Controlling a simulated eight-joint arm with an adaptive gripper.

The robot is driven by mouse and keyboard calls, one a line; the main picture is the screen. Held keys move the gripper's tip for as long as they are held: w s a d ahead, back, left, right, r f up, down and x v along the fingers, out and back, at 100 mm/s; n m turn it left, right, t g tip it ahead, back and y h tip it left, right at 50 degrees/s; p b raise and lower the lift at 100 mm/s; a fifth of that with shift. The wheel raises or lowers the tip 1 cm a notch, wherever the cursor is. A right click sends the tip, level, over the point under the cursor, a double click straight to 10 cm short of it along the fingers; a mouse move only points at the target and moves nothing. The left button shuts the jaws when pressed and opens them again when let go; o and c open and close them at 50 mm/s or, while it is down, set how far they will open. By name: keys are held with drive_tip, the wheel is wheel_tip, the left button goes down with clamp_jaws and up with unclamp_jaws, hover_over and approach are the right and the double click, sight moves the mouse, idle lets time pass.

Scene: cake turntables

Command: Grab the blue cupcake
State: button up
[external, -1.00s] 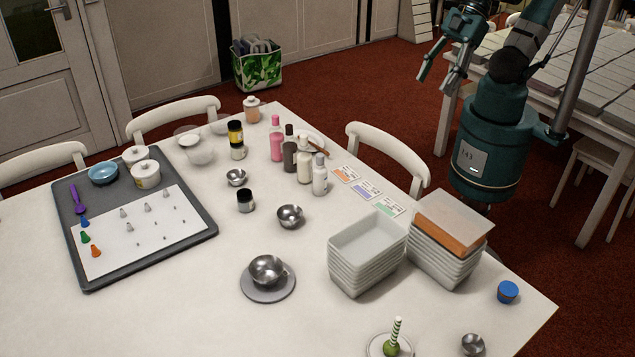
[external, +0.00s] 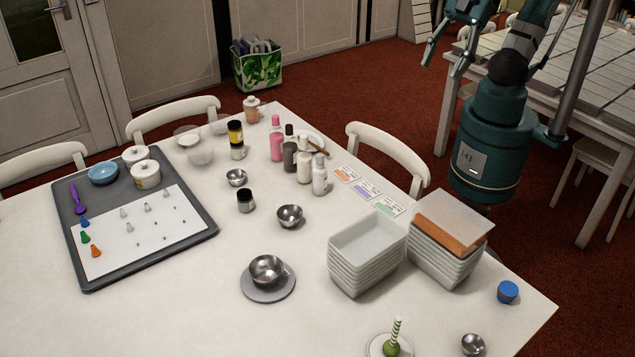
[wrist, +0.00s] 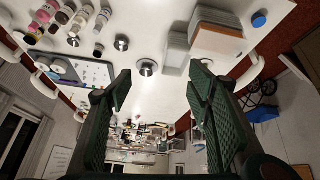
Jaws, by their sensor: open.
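The blue cupcake (external: 508,291) is a small round thing with a blue top. It stands on the white table near its right corner, right of the stacked trays. In the wrist view the blue cupcake (wrist: 259,19) is small, near the top, right of the fingers. My gripper (external: 447,62) is high at the top of the external view, beyond the table and far from the cupcake. In the wrist view my gripper (wrist: 160,98) has its two green padded fingers spread wide with nothing between them.
Two stacks of white trays (external: 366,244) stand left of the cupcake; one holds an orange slab (external: 447,233). A small metal bowl (external: 473,344) and a green striped item (external: 393,338) are in front. Several bottles (external: 303,160) stand farther back. The table around the cupcake is clear.

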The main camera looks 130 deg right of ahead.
drive_tip(key=w+a+r+n+g+b, duration=0.2)
drive_tip(key=w+a+n, duration=0.35)
drive_tip(key=a, duration=0.45)
drive_tip(key=n+g+b, duration=0.4)
drive_tip(key=n+b, duration=0.1)
drive_tip(key=n, duration=1)
hover_over(511, 290)
wheel_tip(511, 290, down, 3)
drive_tip(key=shift+m, duration=0.25)
wheel_tip(511, 290, down, 38)
drive_tip(key=shift+d+r, duration=0.1)
drive_tip(key=shift+r, duration=0.05)
drive_tip(key=shift+f+b, duration=0.35)
drive_tip(key=shift+f, duration=0.95)
drive_tip(key=shift+f, duration=0.1)
drive_tip(key=shift+f+b, duration=0.75)
drive_tip(key=shift+f, duration=1.75)
